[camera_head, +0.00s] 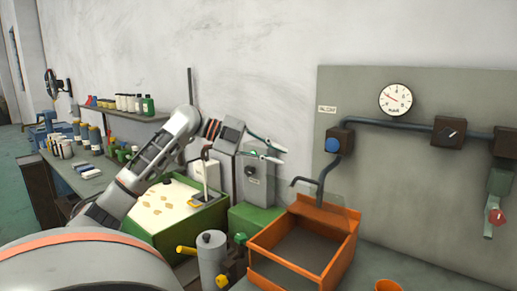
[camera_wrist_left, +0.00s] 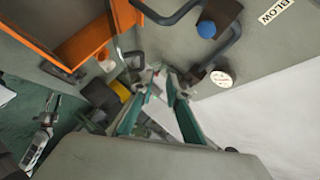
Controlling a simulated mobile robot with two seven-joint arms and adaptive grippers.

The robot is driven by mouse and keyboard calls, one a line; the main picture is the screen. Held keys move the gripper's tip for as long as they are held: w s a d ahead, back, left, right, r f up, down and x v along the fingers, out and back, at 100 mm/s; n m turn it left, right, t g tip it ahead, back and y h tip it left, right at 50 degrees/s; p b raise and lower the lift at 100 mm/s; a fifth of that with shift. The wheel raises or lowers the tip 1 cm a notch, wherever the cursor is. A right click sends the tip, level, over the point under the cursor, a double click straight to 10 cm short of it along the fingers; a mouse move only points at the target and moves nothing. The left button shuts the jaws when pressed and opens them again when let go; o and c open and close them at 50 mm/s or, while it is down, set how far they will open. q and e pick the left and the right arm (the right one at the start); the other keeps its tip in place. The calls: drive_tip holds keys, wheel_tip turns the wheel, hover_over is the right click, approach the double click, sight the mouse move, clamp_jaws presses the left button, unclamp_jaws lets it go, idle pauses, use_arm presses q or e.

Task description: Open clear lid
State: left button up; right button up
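An orange open-topped box (camera_head: 258,262) stands on the bench in the head view. A faint see-through panel, apparently the clear lid (camera_head: 333,202), shows at its back edge by a dark bent pipe; its exact pose is hard to tell. Orange box parts (camera_wrist_left: 80,47) also show at the upper left of the left wrist view. My left gripper (camera_head: 277,151) is open and empty, up and to the left of the box, in front of a grey switch box. Its spread fingers show in the left wrist view (camera_wrist_left: 164,82). My right gripper (camera_wrist_left: 52,104) appears small at the far left there, prongs apart.
A green bin (camera_head: 172,238) with a pale top stands left of the box. A grey cylinder with yellow knobs (camera_head: 211,257) stands in front. A grey panel with a gauge (camera_head: 396,99) and pipes rises behind right. An orange cup (camera_head: 388,286) sits at the front.

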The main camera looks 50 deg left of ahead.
use_arm(q)
drive_tip(key=v, duration=0.8)
drive_tip(key=shift+r, duration=0.2)
